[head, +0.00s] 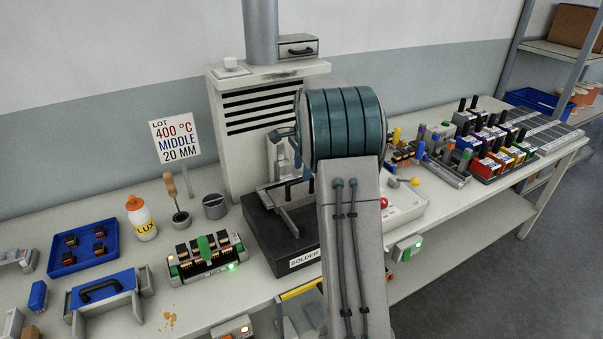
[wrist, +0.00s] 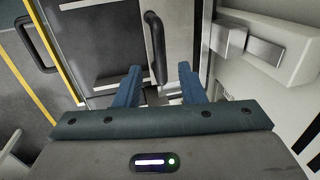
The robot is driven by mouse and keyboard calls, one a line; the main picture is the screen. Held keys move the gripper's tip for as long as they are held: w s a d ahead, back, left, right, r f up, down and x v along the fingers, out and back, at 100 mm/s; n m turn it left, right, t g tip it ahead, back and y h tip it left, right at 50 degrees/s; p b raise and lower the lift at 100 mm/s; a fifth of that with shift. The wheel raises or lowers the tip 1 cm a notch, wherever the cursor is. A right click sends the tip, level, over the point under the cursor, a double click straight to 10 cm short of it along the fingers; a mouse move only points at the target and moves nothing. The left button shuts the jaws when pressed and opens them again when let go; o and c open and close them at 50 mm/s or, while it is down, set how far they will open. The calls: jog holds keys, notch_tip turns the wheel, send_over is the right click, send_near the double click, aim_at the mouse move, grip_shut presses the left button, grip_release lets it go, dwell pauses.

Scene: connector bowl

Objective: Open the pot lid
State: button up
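The solder pot's black base (head: 262,228), with a "SOLDER" label, stands at mid-bench in the head view; my arm hides its right part. A grey metal part (head: 298,205) sits on it, and I cannot tell how much of that is the lid. In the wrist view, a dark bar handle (wrist: 155,50) runs upright in the picture on a grey panel, which may be the lid. My gripper (wrist: 159,77) is open, its two blue fingers apart. The handle's lower end lies near the gap between the fingertips; contact is not clear. The arm mostly hides the gripper in the head view.
A vented fume cabinet (head: 265,125) stands behind the pot. A connector fixture (head: 207,258), a round grey tin (head: 215,206) and a flux bottle (head: 143,218) stand to the left. Coloured parts in trays (head: 497,155) fill the right. A pale box (wrist: 285,40) is close at the gripper's right.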

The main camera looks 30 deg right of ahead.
aim_at(296, 182)
jog(key=shift+w+f, duration=0.15)
jog(key=shift+f, duration=0.65)
jog(key=shift+w+f, duration=0.15)
jog(key=shift+f, duration=0.6)
